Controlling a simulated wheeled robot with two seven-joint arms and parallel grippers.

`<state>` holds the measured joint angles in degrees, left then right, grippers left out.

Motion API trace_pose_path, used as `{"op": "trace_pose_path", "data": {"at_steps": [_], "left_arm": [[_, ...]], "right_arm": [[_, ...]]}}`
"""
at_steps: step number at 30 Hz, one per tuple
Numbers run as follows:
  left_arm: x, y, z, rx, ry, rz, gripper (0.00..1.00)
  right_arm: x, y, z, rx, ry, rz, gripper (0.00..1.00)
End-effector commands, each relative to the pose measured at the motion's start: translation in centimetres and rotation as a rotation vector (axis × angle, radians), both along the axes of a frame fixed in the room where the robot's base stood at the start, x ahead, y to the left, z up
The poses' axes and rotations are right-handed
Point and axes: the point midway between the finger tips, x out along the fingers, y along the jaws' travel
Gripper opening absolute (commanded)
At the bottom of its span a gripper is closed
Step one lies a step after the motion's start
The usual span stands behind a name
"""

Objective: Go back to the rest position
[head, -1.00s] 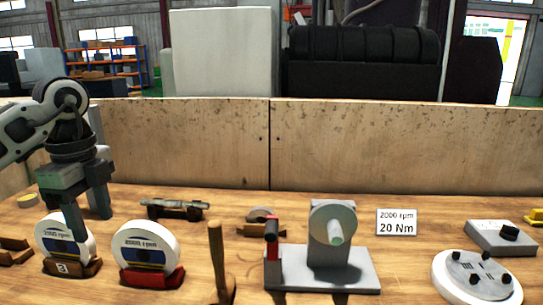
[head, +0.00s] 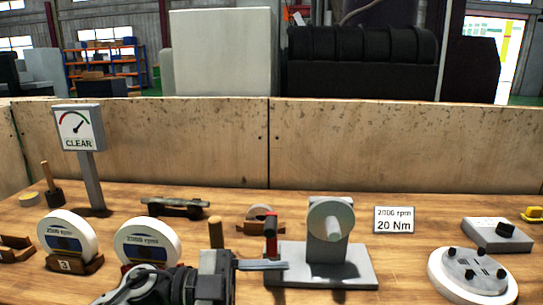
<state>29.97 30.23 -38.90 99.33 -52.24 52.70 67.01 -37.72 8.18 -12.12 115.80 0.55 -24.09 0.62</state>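My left gripper (head: 262,265) is low at the bottom centre of the head view, its fingers pointing right. It is in front of the grinder-like stand (head: 325,268) with its pale wheel (head: 331,218). The fingers are seen nearly edge-on, so their gap does not show. No held object is visible. My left arm (head: 150,287) comes in along the bottom edge from the left and hides the lower part of the right-hand white disc (head: 147,242). My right gripper is not in view.
Disc 3 (head: 68,236) stands in a brown holder at left. A gauge sign reading CLEAR (head: 78,128) stands behind it. A wooden handle (head: 216,232) rises behind my gripper. A 20 Nm card (head: 394,220) and a round plate (head: 470,275) are at right. The back wall (head: 190,145) borders the table.

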Motion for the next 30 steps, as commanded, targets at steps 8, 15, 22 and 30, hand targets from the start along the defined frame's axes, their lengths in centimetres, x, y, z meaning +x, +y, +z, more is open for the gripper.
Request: {"op": "trace_pose_path", "data": {"at_steps": [8,15,22,30], "left_arm": [[2.6,5.0,-6.5,-0.389,0.335,0.757,0.49],[-3.0,12.1,-21.1,-0.120,0.760,1.282,0.49],[-10.3,14.4,-28.0,0.135,1.001,1.405,0.49],[-11.7,14.6,-29.0,0.182,1.042,1.413,0.49]], "right_arm": [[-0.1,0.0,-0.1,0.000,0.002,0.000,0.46],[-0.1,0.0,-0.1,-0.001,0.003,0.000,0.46],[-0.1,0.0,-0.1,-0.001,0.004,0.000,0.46],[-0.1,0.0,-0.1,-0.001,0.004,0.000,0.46]]}}
